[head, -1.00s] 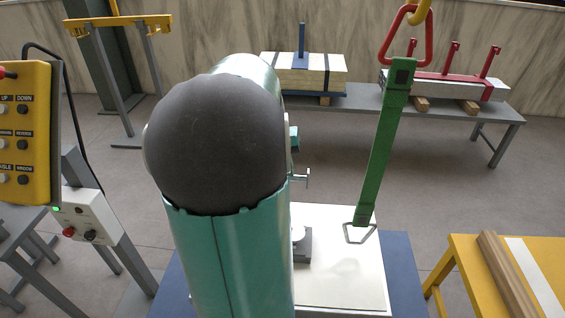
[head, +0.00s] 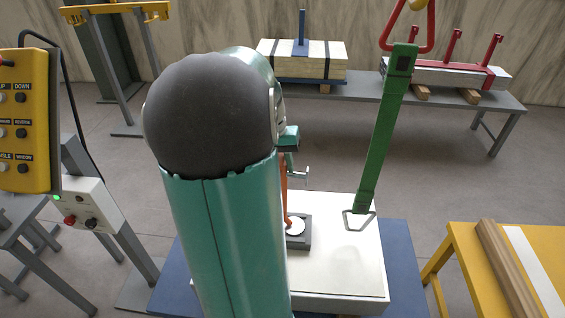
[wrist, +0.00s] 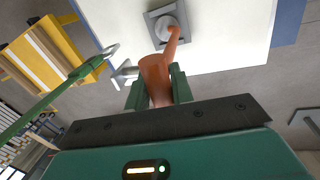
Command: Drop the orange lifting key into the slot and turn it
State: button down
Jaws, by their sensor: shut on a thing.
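The orange lifting key (wrist: 158,72) is held between the two green fingers of my gripper (wrist: 157,88) in the wrist view. In the head view, the orange key (head: 285,190) shows as a thin upright shape beside my arm, which hides part of it. The key's far end overlaps the round pale disc on a grey square fitting (wrist: 155,32) on the white block. That fitting also shows in the head view (head: 303,243). I cannot tell whether the key's tip is in a slot or only above it. My gripper in the head view (head: 288,150) is partly hidden by my arm.
A green strap (head: 376,145) hangs from a red ring and ends at a metal loop on the white block (head: 340,275). A small metal handle (head: 300,174) stands near the block's far edge. A yellow table (head: 470,240) is at right, a yellow control pendant (head: 25,120) at left.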

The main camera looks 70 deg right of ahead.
jog(key=m, duration=0.2)
jog(key=d+m, duration=0.1)
jog(key=m, duration=0.1)
jog(key=shift+d+y, duration=0.15)
jog(key=shift+y, duration=0.15)
jog(key=d+m, duration=0.1)
jog(key=m, duration=0.3)
jog(key=s+d+m+t+y, duration=0.1)
jog(key=m, duration=0.3)
jog(key=s+d+m+t+y, duration=0.1)
jog(key=m, duration=0.4)
jog(key=shift+s, duration=0.25)
jog(key=c, duration=1.1)
grip_release()
jog(key=shift+a, duration=0.1)
